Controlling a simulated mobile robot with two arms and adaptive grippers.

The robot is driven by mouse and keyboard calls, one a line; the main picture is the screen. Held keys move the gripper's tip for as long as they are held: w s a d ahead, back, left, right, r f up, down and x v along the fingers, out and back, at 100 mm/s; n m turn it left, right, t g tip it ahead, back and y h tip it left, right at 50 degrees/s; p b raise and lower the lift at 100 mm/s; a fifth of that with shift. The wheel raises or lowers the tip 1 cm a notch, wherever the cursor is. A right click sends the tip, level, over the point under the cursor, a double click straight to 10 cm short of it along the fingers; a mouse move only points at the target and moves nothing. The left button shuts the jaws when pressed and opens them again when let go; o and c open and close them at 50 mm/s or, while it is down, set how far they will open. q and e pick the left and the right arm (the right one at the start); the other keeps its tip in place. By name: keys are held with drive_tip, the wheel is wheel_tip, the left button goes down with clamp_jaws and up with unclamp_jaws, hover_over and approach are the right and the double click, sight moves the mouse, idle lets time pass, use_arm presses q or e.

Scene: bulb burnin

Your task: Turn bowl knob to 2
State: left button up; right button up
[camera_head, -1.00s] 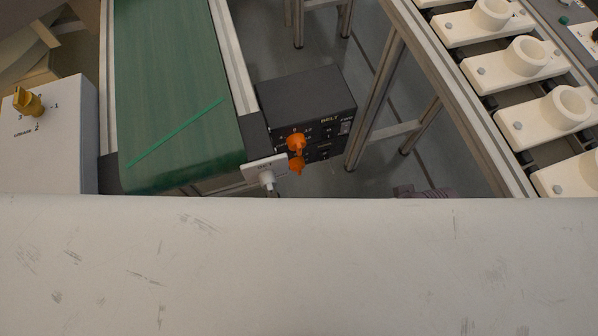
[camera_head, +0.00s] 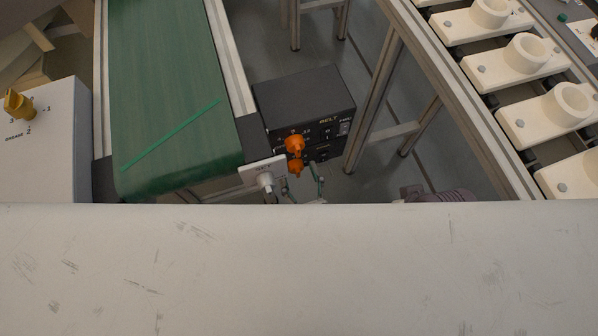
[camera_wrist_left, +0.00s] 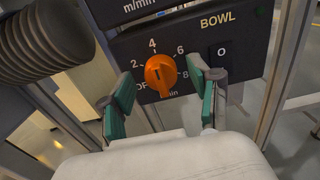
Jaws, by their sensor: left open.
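The orange bowl knob (camera_wrist_left: 160,75) is on a dark panel marked BOWL in the left wrist view, with 2, 4, 6 and 8 around it. A dark mark shows on its face, but I cannot tell surely which number it points to. In the head view the bowl knob (camera_head: 296,168) is the lower of two orange knobs. My left gripper (camera_wrist_left: 160,82) is open, its green-padded fingers to the left and right of the knob, with gaps visible on both sides. In the head view the left gripper (camera_head: 301,185) shows just below the knob, partly hidden. The right gripper is not in view.
The upper orange knob (camera_head: 294,145) on the dark belt box (camera_head: 305,100) is close above. A white plate with a white knob (camera_head: 265,180) is close on the left. The green conveyor (camera_head: 165,80) lies left, a metal frame (camera_head: 400,60) right.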

use_arm(q)
drive_tip(key=shift+w, duration=0.15)
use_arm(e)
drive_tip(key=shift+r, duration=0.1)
use_arm(q)
drive_tip(key=c, duration=1.1)
drive_tip(key=shift+c, duration=0.2)
drive_tip(key=shift+n, duration=0.3)
drive_tip(key=n, duration=0.3)
drive_tip(key=shift+a+n+b, duration=0.1)
drive_tip(key=shift+n+b, duration=0.2)
drive_tip(key=shift+b, duration=0.1)
drive_tip(key=n+b, duration=0.1)
drive_tip(key=n, duration=0.3)
drive_tip(key=shift+a+f, duration=0.1)
drive_tip(key=n+b, duration=0.1)
drive_tip(key=n, duration=0.2)
drive_tip(key=shift+b, duration=0.35)
drive_tip(key=shift+n, duration=0.4)
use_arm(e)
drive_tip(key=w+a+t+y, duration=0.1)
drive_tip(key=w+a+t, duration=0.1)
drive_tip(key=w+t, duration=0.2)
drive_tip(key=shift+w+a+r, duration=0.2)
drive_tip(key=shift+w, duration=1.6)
